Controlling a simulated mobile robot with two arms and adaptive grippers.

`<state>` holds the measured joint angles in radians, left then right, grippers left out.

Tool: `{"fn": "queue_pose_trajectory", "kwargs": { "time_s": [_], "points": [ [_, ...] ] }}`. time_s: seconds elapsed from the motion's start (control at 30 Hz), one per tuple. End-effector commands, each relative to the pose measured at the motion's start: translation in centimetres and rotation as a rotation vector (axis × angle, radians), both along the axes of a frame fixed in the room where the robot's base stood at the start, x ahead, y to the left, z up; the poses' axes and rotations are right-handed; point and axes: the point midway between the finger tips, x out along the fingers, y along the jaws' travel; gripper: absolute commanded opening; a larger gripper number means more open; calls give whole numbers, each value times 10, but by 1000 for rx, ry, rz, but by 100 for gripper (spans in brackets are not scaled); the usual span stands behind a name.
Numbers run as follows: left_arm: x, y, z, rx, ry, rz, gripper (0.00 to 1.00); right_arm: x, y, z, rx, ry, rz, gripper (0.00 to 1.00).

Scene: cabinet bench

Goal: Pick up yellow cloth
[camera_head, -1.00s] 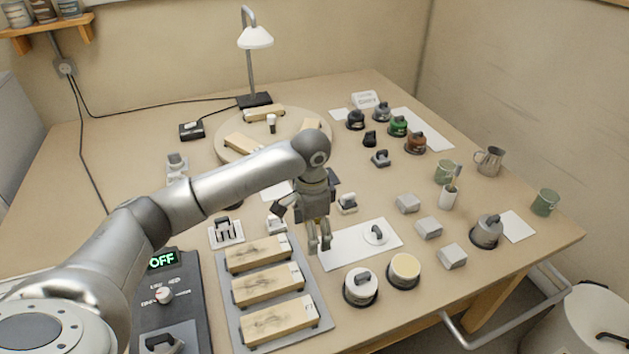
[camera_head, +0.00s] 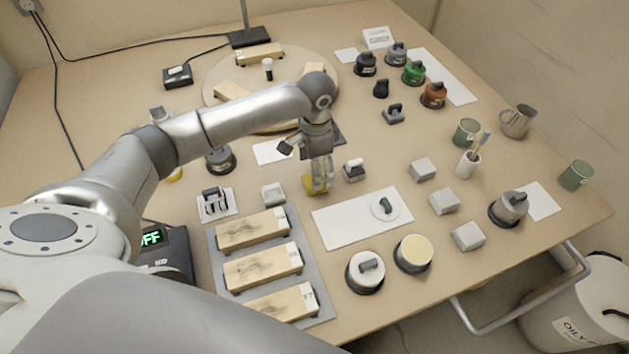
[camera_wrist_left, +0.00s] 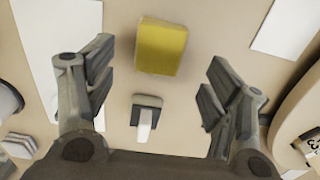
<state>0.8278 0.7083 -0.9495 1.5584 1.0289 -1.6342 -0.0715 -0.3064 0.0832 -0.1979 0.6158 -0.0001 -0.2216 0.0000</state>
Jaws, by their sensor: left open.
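The yellow cloth (camera_wrist_left: 161,46) is a small folded block lying on the bench. In the wrist view it sits at the top middle, beyond and between my fingertips, apart from both. In the head view the yellow cloth (camera_head: 314,186) is partly hidden behind the fingers of my left gripper (camera_head: 321,180). My left gripper (camera_wrist_left: 155,85) is open and empty, pointing down above the cloth. My right gripper does not show.
A small grey block with a white handle (camera_wrist_left: 146,118) stands close to the cloth, also between the fingers in the wrist view. A white sheet (camera_head: 340,228) with a round lid lies in front. Wooden blocks on a grey tray (camera_head: 216,262) are front left.

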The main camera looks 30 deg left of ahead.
Motion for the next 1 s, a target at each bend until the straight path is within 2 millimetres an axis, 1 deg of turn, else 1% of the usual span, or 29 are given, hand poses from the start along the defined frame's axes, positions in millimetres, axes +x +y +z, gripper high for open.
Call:
{"fn": "queue_pose_trajectory", "kwargs": {
  "time_s": [0.2, 0.3, 0.4, 0.6, 0.9, 0.93, 1.0],
  "points": [
    [-2, -1, -33, 2, 4, 1, 75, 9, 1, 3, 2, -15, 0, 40],
    [-2, -1, -44, 1, 2, 1, 75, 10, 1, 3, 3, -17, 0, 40],
    [-2, -2, -49, 1, 1, -1, 75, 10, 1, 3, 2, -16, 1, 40],
    [-2, -2, -49, 1, 1, -1, 75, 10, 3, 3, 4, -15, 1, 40],
    [-1, -1, -49, 1, 0, 0, 36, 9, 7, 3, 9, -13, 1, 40],
    [-1, -1, -49, 1, 0, 0, 33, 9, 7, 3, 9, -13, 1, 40],
    [-1, -1, -49, 1, 0, 0, 33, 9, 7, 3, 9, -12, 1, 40]
  ]
}}
